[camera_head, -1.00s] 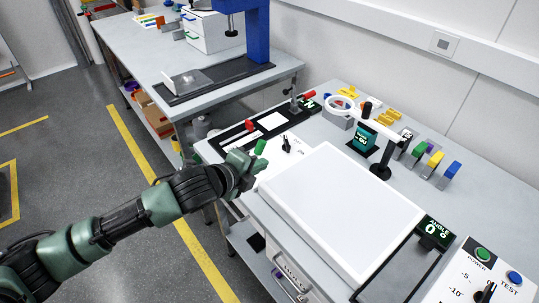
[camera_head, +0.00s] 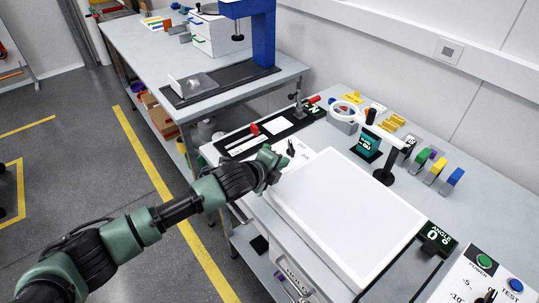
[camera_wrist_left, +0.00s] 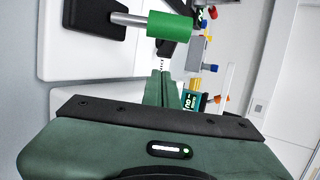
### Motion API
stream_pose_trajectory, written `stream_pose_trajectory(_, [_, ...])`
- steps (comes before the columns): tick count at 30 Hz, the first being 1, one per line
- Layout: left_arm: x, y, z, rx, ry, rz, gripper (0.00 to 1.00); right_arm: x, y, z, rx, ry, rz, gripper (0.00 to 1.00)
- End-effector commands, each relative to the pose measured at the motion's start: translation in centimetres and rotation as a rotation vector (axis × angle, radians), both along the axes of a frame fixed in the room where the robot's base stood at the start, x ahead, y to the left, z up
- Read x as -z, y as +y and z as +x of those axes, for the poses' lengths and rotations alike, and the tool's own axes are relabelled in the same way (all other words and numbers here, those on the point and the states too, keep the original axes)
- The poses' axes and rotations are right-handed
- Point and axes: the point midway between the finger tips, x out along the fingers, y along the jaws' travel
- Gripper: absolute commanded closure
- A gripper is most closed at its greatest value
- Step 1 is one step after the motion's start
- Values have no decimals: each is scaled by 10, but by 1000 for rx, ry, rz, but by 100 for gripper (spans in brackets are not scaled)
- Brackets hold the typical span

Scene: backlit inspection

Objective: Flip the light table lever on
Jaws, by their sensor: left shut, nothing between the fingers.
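The light table (camera_head: 345,212) has a blank white panel on the near bench. The lever shows in the left wrist view as a green cylinder handle (camera_wrist_left: 169,26) on a metal rod from a black base (camera_wrist_left: 92,16). In the head view my left gripper hides the green handle. My left gripper (camera_head: 273,164) is at the panel's far left corner, with its fingers shut and empty. In the wrist view the shut fingers (camera_wrist_left: 164,88) are just below the green handle, and I cannot tell whether they touch it. My right gripper is not in view.
A magnifier on a stand (camera_head: 384,176) and coloured clips (camera_head: 438,168) stand behind the panel. A black rail with a red piece (camera_head: 254,129) lies beyond the gripper. An angle display (camera_head: 438,238) and a button panel (camera_head: 487,275) are at right.

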Motion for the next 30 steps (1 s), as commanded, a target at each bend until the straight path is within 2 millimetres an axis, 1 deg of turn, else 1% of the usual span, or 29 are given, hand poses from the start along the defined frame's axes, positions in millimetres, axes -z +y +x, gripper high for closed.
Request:
stream_pose_trajectory(1, [-4, 6, 6, -4, -1, 3, 100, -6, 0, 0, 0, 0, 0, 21])
stream_pose_trajectory(3, [-8, 17, 9, -3, -2, 3, 100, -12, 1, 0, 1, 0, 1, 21])
stream_pose_trajectory(9, [-11, 33, 15, -1, 0, 2, 100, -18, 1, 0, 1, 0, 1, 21])
stream_pose_trajectory(22, [-10, 35, 16, 1, -1, 0, 100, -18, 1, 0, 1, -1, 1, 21])
stream_pose_trajectory(30, [-9, 38, 14, 1, -29, -39, 100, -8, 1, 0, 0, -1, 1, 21])
